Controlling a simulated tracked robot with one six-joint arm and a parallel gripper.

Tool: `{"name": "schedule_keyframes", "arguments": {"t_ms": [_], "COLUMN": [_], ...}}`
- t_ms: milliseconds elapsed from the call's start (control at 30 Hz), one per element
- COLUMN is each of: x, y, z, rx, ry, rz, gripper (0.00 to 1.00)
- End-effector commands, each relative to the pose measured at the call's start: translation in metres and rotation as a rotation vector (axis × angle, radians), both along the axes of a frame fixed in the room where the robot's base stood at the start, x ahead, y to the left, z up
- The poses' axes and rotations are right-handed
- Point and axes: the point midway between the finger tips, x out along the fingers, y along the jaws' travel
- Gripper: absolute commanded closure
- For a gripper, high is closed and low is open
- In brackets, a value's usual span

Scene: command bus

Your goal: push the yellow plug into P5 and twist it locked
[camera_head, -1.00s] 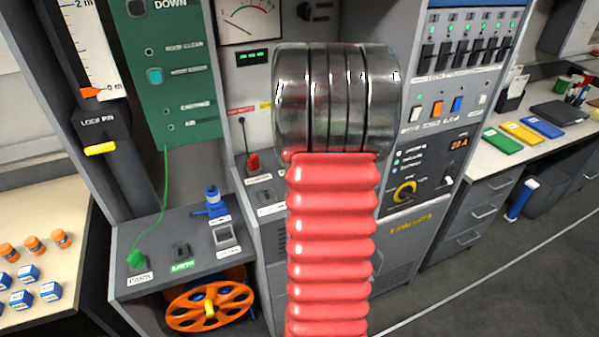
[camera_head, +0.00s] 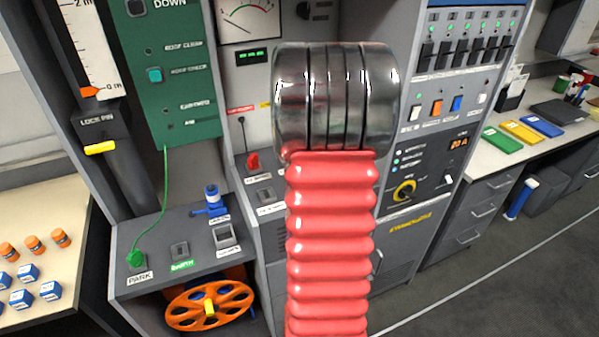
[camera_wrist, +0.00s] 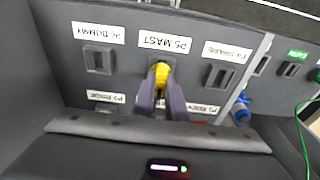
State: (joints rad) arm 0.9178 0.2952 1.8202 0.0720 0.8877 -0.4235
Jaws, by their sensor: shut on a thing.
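The yellow plug (camera_wrist: 161,72) shows in the wrist view between the two purple fingers of my gripper (camera_wrist: 160,82), which are shut on it. The plug is at the lower edge of the P5 socket (camera_wrist: 151,62), under the upside-down label P5 MAST (camera_wrist: 164,42). It covers part of the socket. I cannot tell how deep the plug sits or whether it is turned. In the head view my own arm hides the gripper, the plug and P5.
The wrist view shows a dummy socket (camera_wrist: 98,60) on the left and another socket (camera_wrist: 217,76) on the right. A blue connector (camera_wrist: 241,108) and a green cable (camera_wrist: 303,125) are further right. In the head view, an orange reel (camera_head: 210,306) sits below the bench.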

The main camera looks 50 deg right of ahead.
Motion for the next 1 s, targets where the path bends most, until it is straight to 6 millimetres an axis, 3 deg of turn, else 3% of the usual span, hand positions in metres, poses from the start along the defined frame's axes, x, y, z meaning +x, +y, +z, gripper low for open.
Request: {"name": "schedule_keyframes", "arguments": {"t_ms": [1000], "x": [0.000], "y": [0.000], "z": [-0.011], "rx": [0.001], "ry": [0.001], "rz": [-0.001], "gripper": [1.00]}}
